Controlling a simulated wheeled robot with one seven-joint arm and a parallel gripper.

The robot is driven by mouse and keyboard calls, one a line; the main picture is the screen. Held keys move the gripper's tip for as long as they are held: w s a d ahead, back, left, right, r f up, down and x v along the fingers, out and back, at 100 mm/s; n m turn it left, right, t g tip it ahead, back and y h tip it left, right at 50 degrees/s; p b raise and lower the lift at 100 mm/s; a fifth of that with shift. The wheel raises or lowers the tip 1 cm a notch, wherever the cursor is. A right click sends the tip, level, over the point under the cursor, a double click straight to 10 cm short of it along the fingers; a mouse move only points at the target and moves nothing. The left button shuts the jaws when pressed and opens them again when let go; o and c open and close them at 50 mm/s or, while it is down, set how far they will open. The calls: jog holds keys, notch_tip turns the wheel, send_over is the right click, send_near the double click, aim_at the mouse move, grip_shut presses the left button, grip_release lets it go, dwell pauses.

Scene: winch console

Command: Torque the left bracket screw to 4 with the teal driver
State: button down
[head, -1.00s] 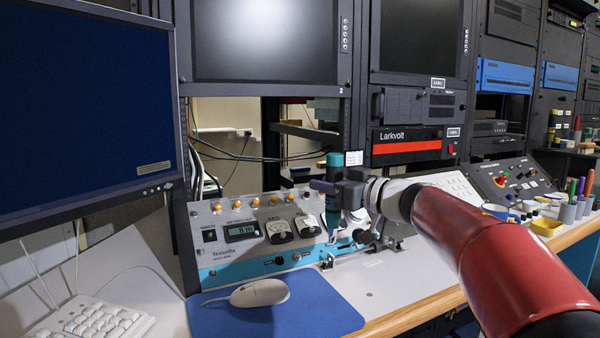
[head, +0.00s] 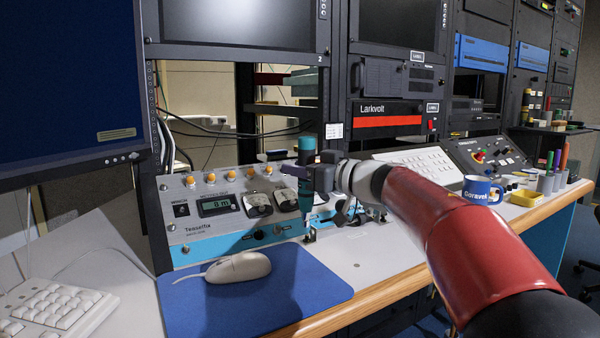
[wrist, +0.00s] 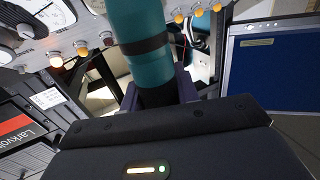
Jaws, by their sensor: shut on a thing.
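The teal driver (head: 306,150) stands about upright in my gripper, over the front right part of the winch console (head: 215,237). My gripper (head: 308,176) is shut around the driver's body. The driver also shows large in the wrist view (wrist: 140,35), between the purple-edged fingers (wrist: 158,92). The driver's lower end is close above a small dark bracket (head: 310,235) at the console's front right. I cannot tell whether the tip touches a screw; the screw head is too small to make out. My arm and gripper hide part of the area to the right.
A grey mouse (head: 238,267) lies on a blue mat (head: 310,290) in front of the console. A keyboard (head: 60,310) is at the lower left and a monitor (head: 65,90) above it. A blue mug (head: 480,190) and pen cups (head: 546,184) stand at the right.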

aim_at(301, 151)
jog(key=shift+f, duration=0.7)
jog(key=shift+d+p, duration=0.1)
jog(key=shift+p, duration=0.45)
jog(key=shift+f+p, duration=0.1)
jog(key=shift+p, duration=0.3)
jog(key=shift+f+p, duration=0.35)
jog(key=shift+f, duration=0.55)
dwell(1.6)
jog(key=shift+f+p, duration=0.2)
jog(key=shift+p, duration=1.15)
dwell(0.5)
jog(key=shift+r, duration=0.1)
jog(key=shift+r+p, duration=1.7)
jog(key=shift+r, duration=1.9)
